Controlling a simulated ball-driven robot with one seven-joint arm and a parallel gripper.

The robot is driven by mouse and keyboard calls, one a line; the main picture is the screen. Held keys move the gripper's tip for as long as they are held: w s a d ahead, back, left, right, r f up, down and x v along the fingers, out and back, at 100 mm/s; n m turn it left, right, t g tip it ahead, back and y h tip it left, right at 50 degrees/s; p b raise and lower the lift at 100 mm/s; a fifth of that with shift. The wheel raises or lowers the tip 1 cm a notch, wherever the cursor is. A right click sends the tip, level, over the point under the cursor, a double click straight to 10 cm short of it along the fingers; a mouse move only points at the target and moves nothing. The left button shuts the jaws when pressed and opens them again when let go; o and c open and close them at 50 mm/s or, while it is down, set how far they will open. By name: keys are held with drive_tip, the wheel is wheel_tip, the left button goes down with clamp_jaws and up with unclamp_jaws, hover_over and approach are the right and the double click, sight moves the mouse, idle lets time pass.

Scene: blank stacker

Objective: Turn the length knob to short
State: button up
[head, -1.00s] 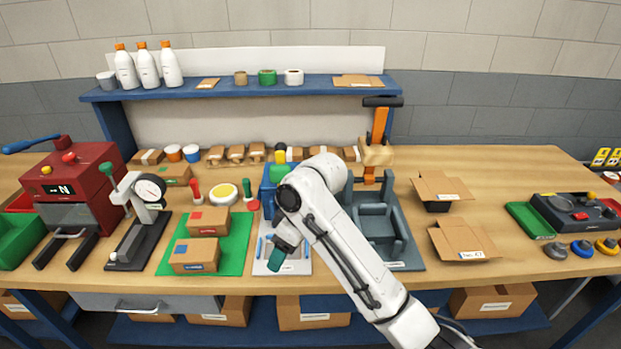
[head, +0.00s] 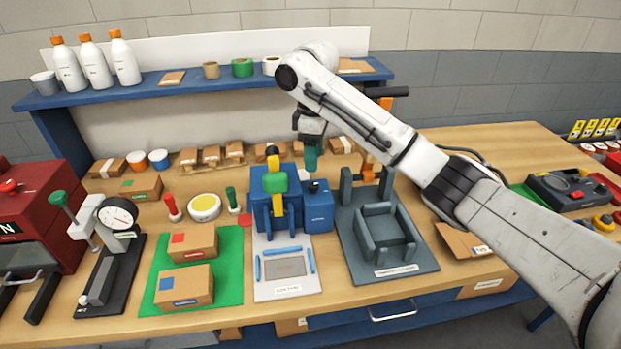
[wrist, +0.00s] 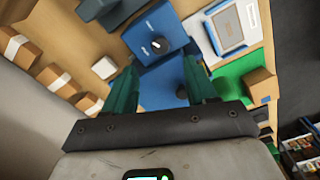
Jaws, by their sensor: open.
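The likely length knob is a small dark knob with a white mark (wrist: 161,45) on top of a blue box (wrist: 150,30) in the wrist view; its label is too small to read. In the head view the blue box (head: 318,212) stands at the right of the blue stamping machine (head: 264,214), with the dark knob (head: 314,187) on top. My gripper (head: 310,158) is above and behind the box. In the wrist view its green fingers (wrist: 160,75) are apart and empty, with the knob beyond their tips. Nothing touches the knob.
A grey fixture (head: 425,256) stands right of the blue box. A white plate with blue guides (head: 288,291) lies in front. A green mat (head: 232,262) with cartons is to the left. Small parcels (head: 234,151) line the back below the shelf (head: 190,90).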

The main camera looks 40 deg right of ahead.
sight(313, 185)
wheel_tip(313, 185, down, 8)
drive_tip(key=shift+r+p, duration=0.1)
drive_tip(key=shift+p, duration=0.45)
drive_tip(key=c, duration=1.1)
